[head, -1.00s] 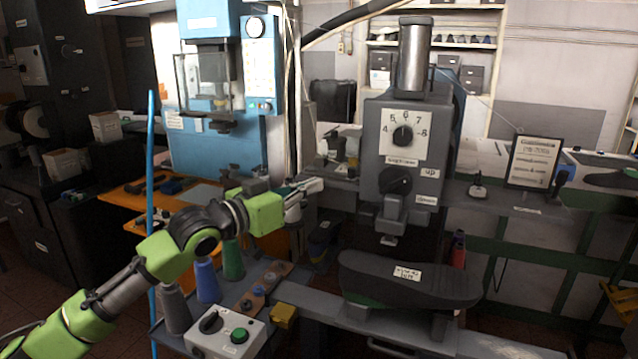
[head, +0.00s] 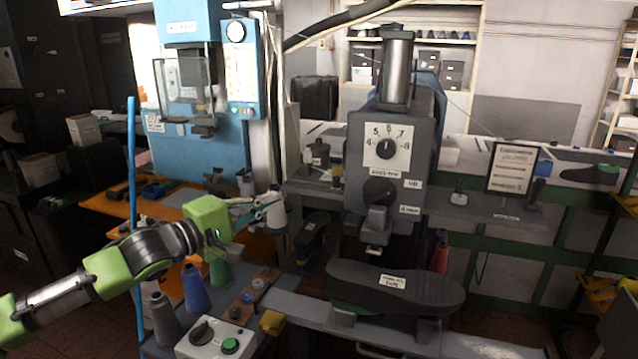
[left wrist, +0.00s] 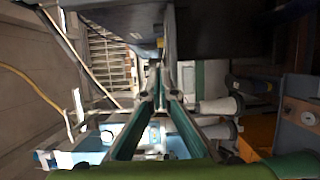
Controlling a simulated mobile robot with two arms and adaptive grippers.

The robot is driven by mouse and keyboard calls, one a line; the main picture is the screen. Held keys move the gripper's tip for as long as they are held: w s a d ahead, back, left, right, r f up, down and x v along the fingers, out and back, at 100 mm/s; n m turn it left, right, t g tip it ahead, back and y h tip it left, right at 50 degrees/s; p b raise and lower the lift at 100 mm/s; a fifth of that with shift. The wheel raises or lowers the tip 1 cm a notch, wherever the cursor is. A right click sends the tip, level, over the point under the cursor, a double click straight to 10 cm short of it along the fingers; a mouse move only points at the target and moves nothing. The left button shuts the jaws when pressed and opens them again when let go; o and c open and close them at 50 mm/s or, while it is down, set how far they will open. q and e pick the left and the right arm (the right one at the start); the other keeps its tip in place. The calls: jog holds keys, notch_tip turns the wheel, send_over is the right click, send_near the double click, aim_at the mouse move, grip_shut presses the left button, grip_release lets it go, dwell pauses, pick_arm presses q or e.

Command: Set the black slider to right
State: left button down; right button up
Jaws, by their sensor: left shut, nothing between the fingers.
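I cannot make out for certain which part is the black slider. A small black knob (head: 235,313) sits on the wooden strip (head: 267,275) at the lower middle of the head view, beside a blue-grey knob and a white one. A black rotary knob (head: 202,333) is on the white control box (head: 215,344) in front of it. My left gripper (head: 272,202) is shut and empty, above and behind the strip, near a pale spool. Its closed fingers show in the left wrist view (left wrist: 159,84). My right gripper is not in view.
Blue (head: 195,289), green (head: 220,268) and grey (head: 164,318) cones stand left of the strip. A yellow block (head: 271,322) is by the box. A grey press (head: 392,165) with a dial stands over a dark shoe-shaped pad (head: 395,288). A blue pole (head: 134,215) rises at left.

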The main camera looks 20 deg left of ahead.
aim_at(338, 183)
pick_arm(q)
jog(key=p+x, duration=0.2)
jog(key=x, duration=0.2)
jog(key=d+p+x, duration=0.1)
jog(key=x, duration=0.3)
jog(key=s+d+p+x, duration=0.1)
jog(key=p+x, duration=0.1)
jog(key=x, duration=0.2)
jog(key=shift+d+r+p, duration=0.1)
jog(key=shift+p, duration=0.2)
jog(key=shift+w+d, duration=0.2)
jog(key=shift+d, duration=0.2)
jog(key=shift+d, duration=1.35)
jog(key=shift+a+p, duration=0.15)
jog(key=shift+p, duration=0.15)
